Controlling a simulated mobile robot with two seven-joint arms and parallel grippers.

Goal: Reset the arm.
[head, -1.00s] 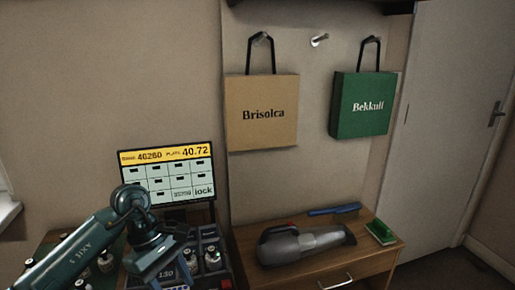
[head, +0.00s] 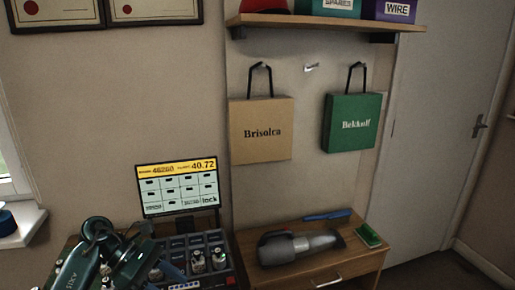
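My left arm (head: 108,252) is folded at the lower left, in front of the bench and partly over the dark compartment tray (head: 228,262). I make out its dark green links, but no fingers of its gripper; they are out of frame or hidden. I see nothing held. My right arm and gripper are not in view.
A screen (head: 178,188) stands behind the tray, which holds several small bottles. A wooden cabinet (head: 345,262) to the right bears a grey handheld vacuum (head: 295,246), a blue object (head: 327,215) and a green-topped brush (head: 368,235). Bags hang on the wall under a shelf (head: 325,22).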

